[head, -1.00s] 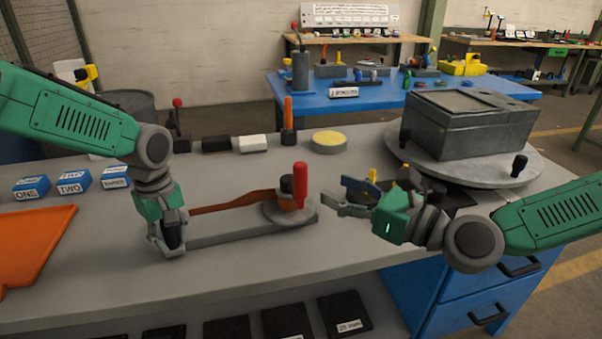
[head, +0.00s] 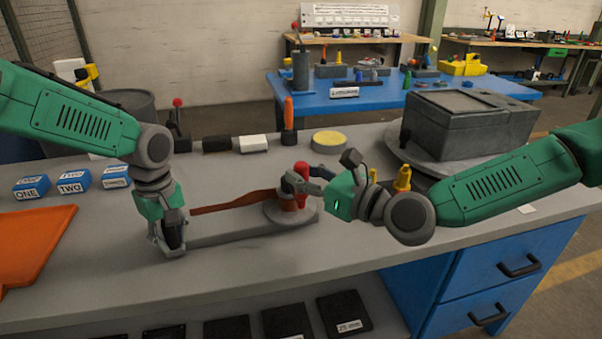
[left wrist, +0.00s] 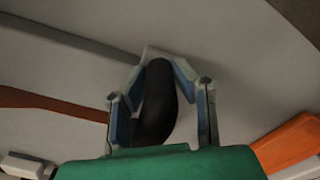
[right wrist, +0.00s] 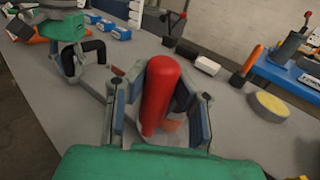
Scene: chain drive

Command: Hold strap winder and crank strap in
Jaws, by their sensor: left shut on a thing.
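The strap winder (head: 240,230) is a long grey plate on the bench with a round drum (head: 312,215) at its right end. A red-brown strap (head: 232,202) runs along it to the drum. My left gripper (head: 174,244) is shut on the black handle at the plate's left end; the handle (left wrist: 155,105) shows between the fingers in the left wrist view. My right gripper (head: 296,182) is at the red crank handle (head: 303,168). In the right wrist view its fingers stand open on both sides of the upright red handle (right wrist: 160,95), with gaps visible.
Blue numbered blocks (head: 72,183) and an orange tray (head: 35,245) lie at the left. A yellow-topped disc (head: 329,140) and small blocks stand behind the winder. A grey box (head: 465,122) sits on a round turntable at the right, partly behind my right arm.

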